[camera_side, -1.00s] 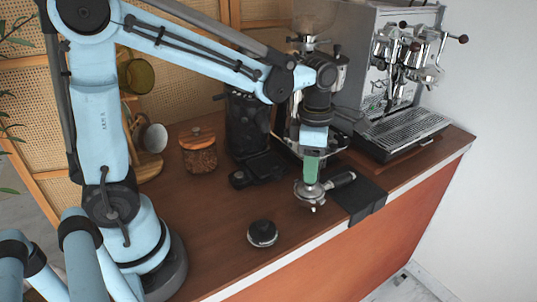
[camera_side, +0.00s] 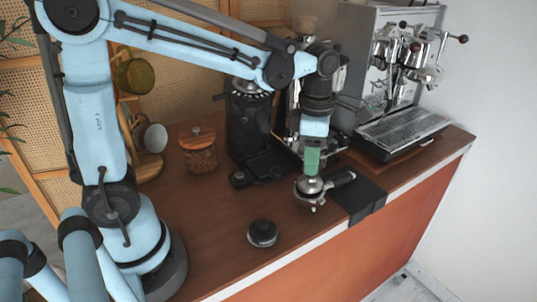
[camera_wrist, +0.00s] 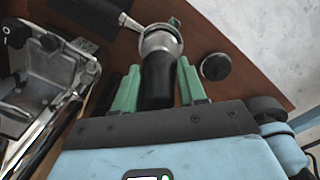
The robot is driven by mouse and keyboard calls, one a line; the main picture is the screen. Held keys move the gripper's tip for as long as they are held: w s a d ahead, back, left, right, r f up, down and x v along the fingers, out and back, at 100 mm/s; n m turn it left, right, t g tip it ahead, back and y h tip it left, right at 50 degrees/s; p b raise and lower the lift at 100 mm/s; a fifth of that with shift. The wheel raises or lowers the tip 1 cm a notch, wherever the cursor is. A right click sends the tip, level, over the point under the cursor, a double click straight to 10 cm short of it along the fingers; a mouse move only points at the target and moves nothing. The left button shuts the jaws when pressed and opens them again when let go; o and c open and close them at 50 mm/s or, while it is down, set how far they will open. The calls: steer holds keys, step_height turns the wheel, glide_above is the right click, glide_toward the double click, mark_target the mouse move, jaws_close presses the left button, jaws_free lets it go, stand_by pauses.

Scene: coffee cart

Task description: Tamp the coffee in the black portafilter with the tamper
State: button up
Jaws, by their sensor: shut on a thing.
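The black portafilter (camera_side: 309,197) has a metal basket and a black handle that points right onto a dark mat at the counter edge. It also shows in the wrist view (camera_wrist: 146,42). My gripper (camera_side: 312,172), with green fingers, is above the basket. In the wrist view my gripper (camera_wrist: 158,88) is shut on the black handle of the tamper (camera_wrist: 157,80). The tamper's metal base (camera_side: 310,184) is upright at the basket's mouth. I cannot tell whether it touches the coffee, which is hidden.
A small round black tool (camera_side: 262,233) lies on the counter to the left of the portafilter. A black grinder (camera_side: 248,125) and a wooden-lidded jar (camera_side: 198,151) stand behind. The espresso machine (camera_side: 385,80) is at the back right. The front left counter is clear.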

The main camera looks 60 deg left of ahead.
steer(key=shift+r, duration=0.45)
steer(key=shift+r, duration=2.5)
